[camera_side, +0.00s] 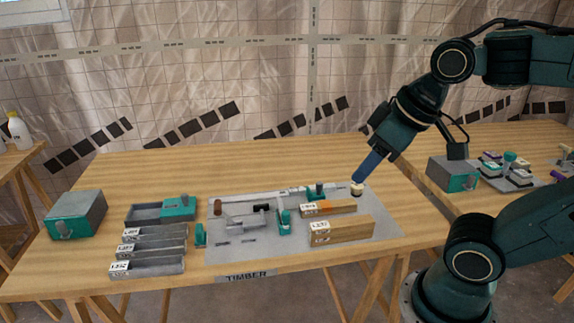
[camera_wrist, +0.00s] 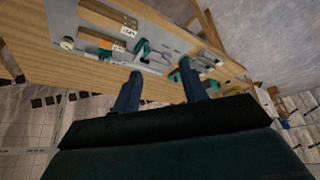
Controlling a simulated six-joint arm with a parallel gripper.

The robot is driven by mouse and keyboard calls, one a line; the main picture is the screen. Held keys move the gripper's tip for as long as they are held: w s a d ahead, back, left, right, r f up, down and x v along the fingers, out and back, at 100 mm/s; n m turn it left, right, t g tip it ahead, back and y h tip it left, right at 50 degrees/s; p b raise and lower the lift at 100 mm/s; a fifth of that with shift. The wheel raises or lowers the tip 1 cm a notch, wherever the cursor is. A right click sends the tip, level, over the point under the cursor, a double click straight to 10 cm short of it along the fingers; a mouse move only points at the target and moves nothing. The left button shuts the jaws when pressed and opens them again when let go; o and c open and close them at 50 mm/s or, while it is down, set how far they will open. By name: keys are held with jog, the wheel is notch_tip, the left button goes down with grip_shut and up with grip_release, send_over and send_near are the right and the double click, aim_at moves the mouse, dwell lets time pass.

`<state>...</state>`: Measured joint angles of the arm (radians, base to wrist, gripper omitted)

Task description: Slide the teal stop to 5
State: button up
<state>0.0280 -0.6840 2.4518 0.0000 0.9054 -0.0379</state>
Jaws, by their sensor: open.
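A teal stop (camera_side: 316,191) sits toward the right end of a long pale rail (camera_side: 265,195) on a grey panel (camera_side: 385,225). The scale numbers are too small to read. My gripper (camera_side: 373,162) hangs above the table just beyond the panel's back right corner, pointing down and left, apart from the stop. In the wrist view my gripper (camera_wrist: 160,74) has its two blue fingers spread with nothing between them. Teal parts (camera_wrist: 143,48) on the panel show past the fingers; which one is the stop I cannot tell.
A round pale knob (camera_side: 357,188) stands near the rail's right end, close under my gripper. Timber blocks (camera_side: 342,231) lie at the panel's right. Another teal-fronted box (camera_side: 452,174) stands at right.

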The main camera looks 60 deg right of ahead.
jog(key=w+d+r+g, duration=0.1)
jog(key=w+d+g, duration=0.1)
jog(key=w+d, duration=0.5)
jog(key=n+g, duration=0.2)
jog(key=g, duration=0.1)
send_over(320, 183)
notch_tip(320, 183, down, 16)
jog(key=shift+w+d, duration=0.1)
jog(key=shift+d, duration=0.05)
jog(key=shift+f, duration=0.15)
jog(key=shift+f, duration=6.8)
grip_shut()
